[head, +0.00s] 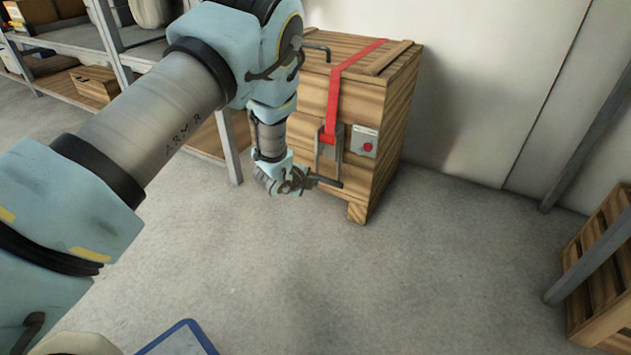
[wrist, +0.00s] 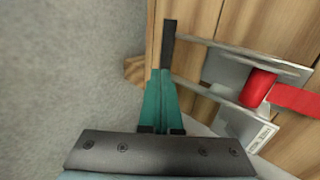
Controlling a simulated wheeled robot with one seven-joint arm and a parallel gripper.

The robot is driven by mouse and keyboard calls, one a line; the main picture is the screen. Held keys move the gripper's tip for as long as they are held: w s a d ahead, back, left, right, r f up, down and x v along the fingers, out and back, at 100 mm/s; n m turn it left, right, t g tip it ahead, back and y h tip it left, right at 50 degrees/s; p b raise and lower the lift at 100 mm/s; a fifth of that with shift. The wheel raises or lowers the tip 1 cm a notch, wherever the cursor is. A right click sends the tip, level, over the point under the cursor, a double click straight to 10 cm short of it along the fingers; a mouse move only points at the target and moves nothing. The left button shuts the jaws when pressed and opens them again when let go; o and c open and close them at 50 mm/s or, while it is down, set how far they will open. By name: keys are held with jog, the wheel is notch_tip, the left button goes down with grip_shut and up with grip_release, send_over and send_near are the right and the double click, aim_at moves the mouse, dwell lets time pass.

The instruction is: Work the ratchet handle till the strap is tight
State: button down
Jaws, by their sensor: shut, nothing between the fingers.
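A red strap (head: 336,83) runs over the top of the wooden crate (head: 385,121) and down its front to a metal ratchet (head: 328,140). It lies straight on the crate; its tension cannot be told. In the wrist view, red webbing (wrist: 296,98) enters the red-wound spool (wrist: 258,88) between two metal side arms. The handle hangs low, with its dark grip bar (head: 327,182) sticking out; the bar also shows in the wrist view (wrist: 169,43). My gripper (wrist: 162,73) is shut and empty, its tips at the bar's near end. Whether they touch cannot be told.
A small box with a red button (head: 366,142) is on the crate front, right of the ratchet. A metal shelf (head: 120,58) stands close on the left. A slatted wooden crate (head: 600,275) is at the right.

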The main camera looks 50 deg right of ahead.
jog(key=p+v, duration=0.2)
jog(key=v, duration=0.6)
jog(key=shift+a+f+p, duration=0.3)
jog(key=shift+a+f, duration=0.05)
jog(key=w+a+r+n+t+y, duration=0.3)
jog(key=w+a+r+n, duration=0.6)
jog(key=w+a, duration=0.35)
jog(key=w+a+r+n+y+p, duration=0.15)
jog(key=a+r+n, duration=0.25)
jog(key=a, duration=0.4)
jog(key=w+a+r+n+y, duration=0.2)
jog(key=w+a+r+n, duration=0.15)
jog(key=a, duration=0.45)
jog(key=s+a+r+n+g+y, duration=0.1)
jog(key=s+a+r+n, duration=0.2)
jog(key=s+a+n, duration=0.35)
jog(key=s+a+r+n+g+y+p, duration=0.1)
jog(key=s+a+r+n+g, duration=0.2)
jog(key=a, duration=0.6)
jog(key=s+a+r+n+y, duration=0.1)
jog(key=s+a+r+n, duration=0.4)
jog(key=a, duration=0.3)
notch_tip(320, 180, up, 37)
jog(key=p, duration=3.8)
jog(key=shift+w+n, duration=0.35)
jog(key=shift+n, duration=0.05)
